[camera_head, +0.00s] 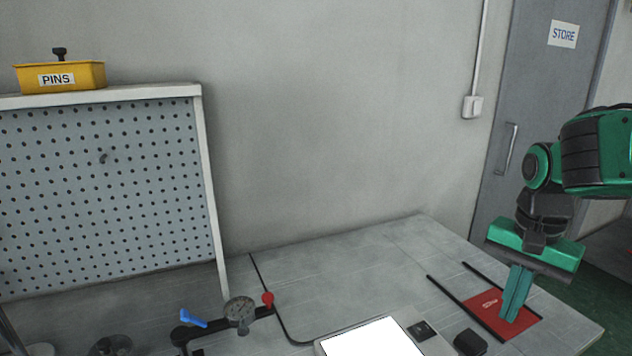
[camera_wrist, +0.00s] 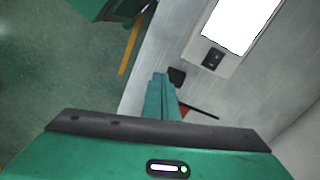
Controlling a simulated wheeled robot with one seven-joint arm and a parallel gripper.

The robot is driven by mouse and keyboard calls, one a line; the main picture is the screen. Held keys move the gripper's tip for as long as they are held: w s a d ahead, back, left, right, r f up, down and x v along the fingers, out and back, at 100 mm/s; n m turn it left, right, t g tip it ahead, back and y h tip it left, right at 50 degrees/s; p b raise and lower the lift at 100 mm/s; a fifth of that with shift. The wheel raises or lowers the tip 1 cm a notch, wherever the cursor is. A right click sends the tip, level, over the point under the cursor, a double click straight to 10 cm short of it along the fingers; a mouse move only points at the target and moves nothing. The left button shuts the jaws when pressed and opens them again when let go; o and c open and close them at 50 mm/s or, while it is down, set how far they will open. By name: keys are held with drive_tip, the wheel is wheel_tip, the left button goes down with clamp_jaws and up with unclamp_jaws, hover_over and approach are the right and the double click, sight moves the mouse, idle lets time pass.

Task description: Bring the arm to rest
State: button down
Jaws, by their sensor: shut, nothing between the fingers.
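My arm, green and black, reaches in from the right edge in the head view. My gripper (camera_head: 514,312) points down over the red pad (camera_head: 487,300) at the right end of the grey bench. Its green fingers are together with nothing between them. In the wrist view, the closed fingers of my gripper (camera_wrist: 160,82) show in the middle, with a bit of the red pad (camera_wrist: 205,110) behind them. I cannot tell whether the fingertips touch the pad.
A small black block (camera_head: 470,342) and a white lit panel (camera_head: 372,342) are left of the pad. A gauge (camera_head: 239,312) with red and blue handles stands further left. A pegboard (camera_head: 105,180) carries a yellow PINS box (camera_head: 60,77). The bench's back middle is clear.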

drive_tip(key=s+d+f+n, duration=0.2)
drive_tip(key=s+d, duration=0.1)
drive_tip(key=s, duration=0.4)
drive_tip(key=s+d+f+n, duration=0.2)
drive_tip(key=s+d, duration=0.1)
drive_tip(key=s, duration=0.4)
drive_tip(key=shift+d, duration=0.15)
